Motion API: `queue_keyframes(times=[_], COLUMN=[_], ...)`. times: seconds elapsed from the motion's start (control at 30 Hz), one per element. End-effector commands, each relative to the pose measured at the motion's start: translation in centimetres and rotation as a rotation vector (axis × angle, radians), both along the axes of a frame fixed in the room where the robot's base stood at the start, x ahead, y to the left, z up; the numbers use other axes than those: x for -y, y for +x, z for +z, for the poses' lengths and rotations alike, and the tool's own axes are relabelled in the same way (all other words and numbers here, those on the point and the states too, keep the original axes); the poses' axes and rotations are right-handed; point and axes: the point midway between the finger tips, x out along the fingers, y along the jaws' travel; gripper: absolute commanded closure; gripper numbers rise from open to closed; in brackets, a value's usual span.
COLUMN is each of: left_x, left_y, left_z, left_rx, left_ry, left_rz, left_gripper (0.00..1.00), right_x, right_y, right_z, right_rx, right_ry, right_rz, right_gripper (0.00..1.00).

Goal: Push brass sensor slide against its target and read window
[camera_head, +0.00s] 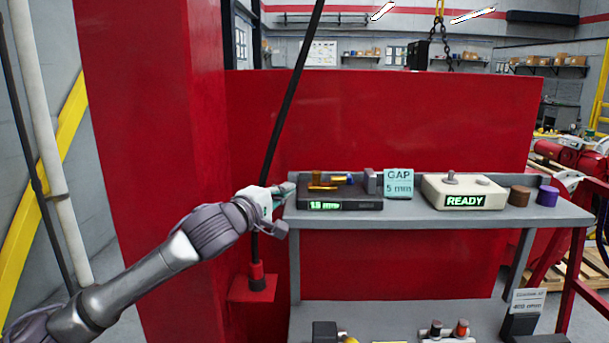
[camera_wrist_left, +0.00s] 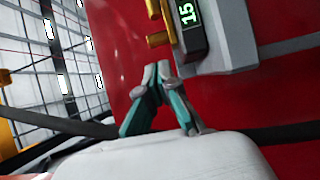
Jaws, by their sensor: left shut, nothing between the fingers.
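The brass sensor slide (camera_head: 323,184), with an upright brass knob, sits on a dark gauge box (camera_head: 345,203) on the grey shelf. Its lit green window (camera_head: 325,205) appears to read 15 mm. A grey target block (camera_head: 370,181) stands at the box's right end, apart from the slide. My left gripper (camera_head: 287,189) is shut and empty, just left of the box. In the left wrist view, its teal fingers (camera_wrist_left: 157,72) meet at the tips below the brass part (camera_wrist_left: 160,39) and the window (camera_wrist_left: 187,13), without visible contact with the brass.
A "GAP 5 mm" sign (camera_head: 398,184) stands right of the box. A cream READY unit (camera_head: 463,192), a brown cylinder (camera_head: 519,196) and a purple cylinder (camera_head: 547,196) share the shelf (camera_head: 430,216). A red panel (camera_head: 400,120) rises behind; a black pole (camera_head: 290,95) stands near my left gripper.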

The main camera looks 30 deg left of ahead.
Motion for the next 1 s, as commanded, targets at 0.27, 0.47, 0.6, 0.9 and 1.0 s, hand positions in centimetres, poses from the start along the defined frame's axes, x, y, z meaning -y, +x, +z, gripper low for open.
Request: queue_keyframes(times=[0.27, 0.47, 0.6, 0.9, 1.0], left_x=[-0.1, -0.2, -0.2, -0.2, -0.1], left_y=[5.1, 7.0, 7.3, 7.3, 7.4], left_z=[0.6, 0.2, 0.0, -0.1, -0.3], left_rx=[0.001, -0.001, 0.0, -0.001, -0.001], left_ry=[0.0, 0.0, 0.001, 0.001, -0.003], left_rz=[0.0, 0.002, 0.001, 0.0, -0.001], left_gripper=[1.0, 1.0, 1.0, 1.0, 1.0], right_x=[0.1, 0.0, 0.0, 0.0, -0.3], right_y=[-1.5, -0.4, 0.2, 0.0, -0.4], right_z=[3.6, 4.4, 4.5, 4.4, 4.1], right_rx=[-0.022, -0.007, 0.002, -0.001, -0.006], right_ry=[-0.002, -0.001, -0.001, 0.0, 0.003], right_rz=[0.0, 0.0, 0.0, 0.0, -0.001], right_gripper=[0.58, 0.58, 0.58, 0.58, 0.58])
